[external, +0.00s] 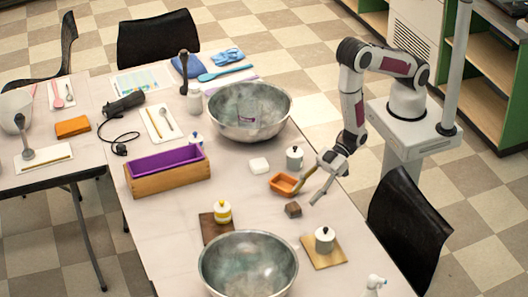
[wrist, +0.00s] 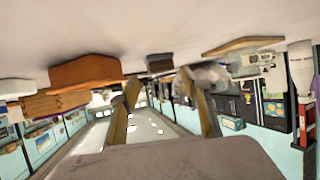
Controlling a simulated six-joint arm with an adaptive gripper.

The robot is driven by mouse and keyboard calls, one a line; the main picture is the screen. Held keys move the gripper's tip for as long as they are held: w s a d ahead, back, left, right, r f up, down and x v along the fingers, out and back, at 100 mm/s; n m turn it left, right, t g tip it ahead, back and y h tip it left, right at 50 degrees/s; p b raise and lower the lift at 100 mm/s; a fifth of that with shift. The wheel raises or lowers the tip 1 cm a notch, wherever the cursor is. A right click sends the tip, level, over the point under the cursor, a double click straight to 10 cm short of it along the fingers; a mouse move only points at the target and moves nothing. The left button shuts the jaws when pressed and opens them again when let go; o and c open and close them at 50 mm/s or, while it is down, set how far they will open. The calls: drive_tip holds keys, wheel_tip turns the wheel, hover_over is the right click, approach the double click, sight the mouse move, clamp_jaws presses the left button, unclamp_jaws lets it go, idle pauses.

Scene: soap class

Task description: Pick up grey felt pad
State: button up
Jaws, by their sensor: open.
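A small grey-brown block (external: 293,209) lies on the table just in front of my gripper; it may be the grey felt pad, but I cannot tell its material. It also shows in the wrist view as a small dark block (wrist: 160,64), between and beyond the fingertips. My gripper (external: 305,196) is low over the table's right side, its fingers apart and empty. In the wrist view my gripper (wrist: 158,78) is open, with the table seen upside down above it.
An orange dish (external: 284,184) sits close beside my gripper. A white block (external: 259,165) and a lidded jar (external: 295,157) stand behind it. Another lidded jar (external: 325,238) stands on a wooden board (external: 322,263). Large metal bowls (external: 250,110) stand at the back and front.

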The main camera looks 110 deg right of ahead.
sight(295, 205)
drive_tip(key=shift+w, duration=0.1)
idle(0.3)
drive_tip(key=shift+x, duration=2.55)
drive_tip(key=shift+w+r, duration=0.1)
drive_tip(key=shift+r, duration=0.05)
drive_tip(key=c, duration=0.9)
